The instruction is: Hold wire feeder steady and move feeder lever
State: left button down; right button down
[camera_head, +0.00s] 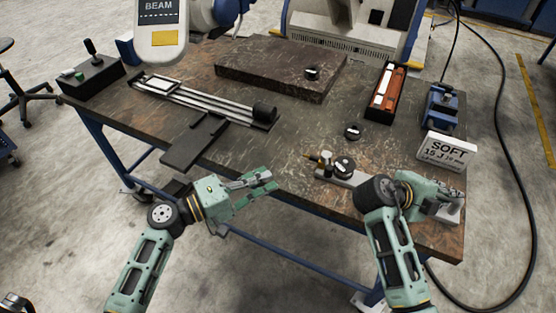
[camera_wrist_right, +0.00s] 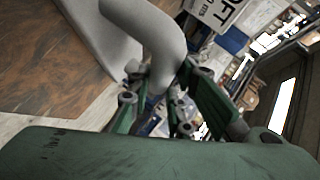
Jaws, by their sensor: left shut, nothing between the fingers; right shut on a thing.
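The wire feeder (camera_head: 340,175) lies near the table's front right edge, a grey body with a brass fitting and a black knob on its left end. My right arm hides its middle. My right gripper (camera_head: 455,196) is at its right end. In the right wrist view, my right gripper (camera_wrist_right: 155,98) is shut on a smooth grey curved part (camera_wrist_right: 160,40) of the feeder. I cannot tell whether this part is the feeder lever. My left gripper (camera_head: 271,182) is shut and empty by the table's front edge, left of the feeder and apart from it.
A white SOFT sign (camera_head: 447,150) and a blue vise-like device (camera_head: 440,105) stand at the right. A dark stone slab (camera_head: 280,68) and a rail fixture (camera_head: 205,105) lie further back and left. The table's middle is clear.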

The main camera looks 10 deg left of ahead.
jog(key=c, duration=1.5)
grip_release()
jog(key=shift+c, duration=0.2)
